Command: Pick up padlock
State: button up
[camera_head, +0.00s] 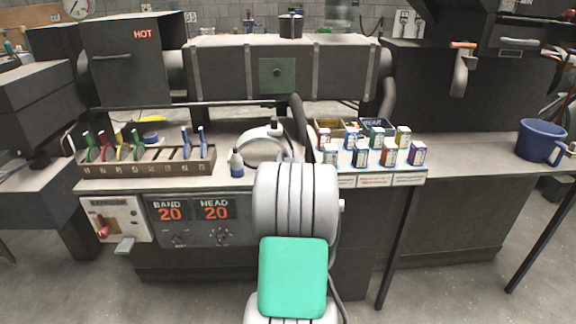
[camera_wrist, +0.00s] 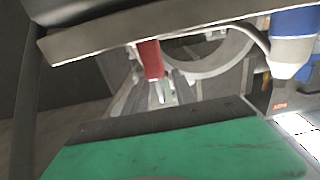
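I cannot make out a padlock for certain in either view. Small coloured blocks with white labels (camera_head: 389,153) stand in rows on the right part of the bench; they are too small to identify. My pale grey arm rises at the centre of the head view, with a curved pale part over the bench. My fingertips are not clear there. In the wrist view, a pale bar crosses the top and a dark-edged green surface fills the bottom. A red piece (camera_wrist: 151,58) shows between them. Whether my gripper holds anything cannot be told.
A blue mug (camera_head: 541,141) stands far right. A large dark machine (camera_head: 225,70) backs the bench. Bench surface right of the blocks is clear.

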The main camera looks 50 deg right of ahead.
jog(key=shift+c, duration=0.4)
grip_shut()
dwell(0.9)
